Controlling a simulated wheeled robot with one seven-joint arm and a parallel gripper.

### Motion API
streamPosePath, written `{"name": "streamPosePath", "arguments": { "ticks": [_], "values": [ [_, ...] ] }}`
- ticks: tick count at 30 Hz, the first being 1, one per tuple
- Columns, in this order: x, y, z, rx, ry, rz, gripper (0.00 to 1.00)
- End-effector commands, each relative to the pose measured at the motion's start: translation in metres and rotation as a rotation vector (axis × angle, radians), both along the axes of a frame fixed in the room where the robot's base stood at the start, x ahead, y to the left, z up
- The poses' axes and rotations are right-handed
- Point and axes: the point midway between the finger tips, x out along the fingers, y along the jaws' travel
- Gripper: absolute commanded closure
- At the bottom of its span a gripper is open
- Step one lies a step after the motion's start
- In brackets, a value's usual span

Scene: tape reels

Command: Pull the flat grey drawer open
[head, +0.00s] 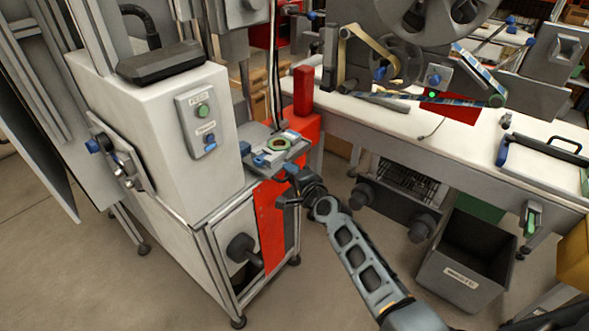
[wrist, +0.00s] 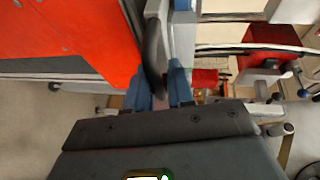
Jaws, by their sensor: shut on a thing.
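The flat grey drawer (head: 297,153) sits on the white and red machine in the head view, with a green-rimmed round part and blue pieces on top. My gripper (head: 291,172) is at its front edge. In the wrist view the two blue fingertips (wrist: 160,88) are closed on a dark curved handle (wrist: 152,50), with a light grey edge (wrist: 184,45) beside it. The fingers and wrist hide most of the handle in the head view. How far the drawer stands out I cannot tell.
A red panel (head: 270,225) is just below the drawer. A white workbench (head: 390,120) with reels above it runs to the right. A dark grey bin (head: 465,262) stands on the floor at right. Open floor lies in front of the machine.

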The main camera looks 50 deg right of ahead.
Motion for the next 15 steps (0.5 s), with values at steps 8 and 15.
{"name": "streamPosePath", "arguments": {
  "ticks": [8, 15],
  "values": [
    [-0.0050, 0.0069, -0.0103, 0.006, 0.018, 0.001, 1.00],
    [-0.0051, 0.0071, -0.0107, 0.006, 0.018, 0.002, 1.00]
  ]
}}
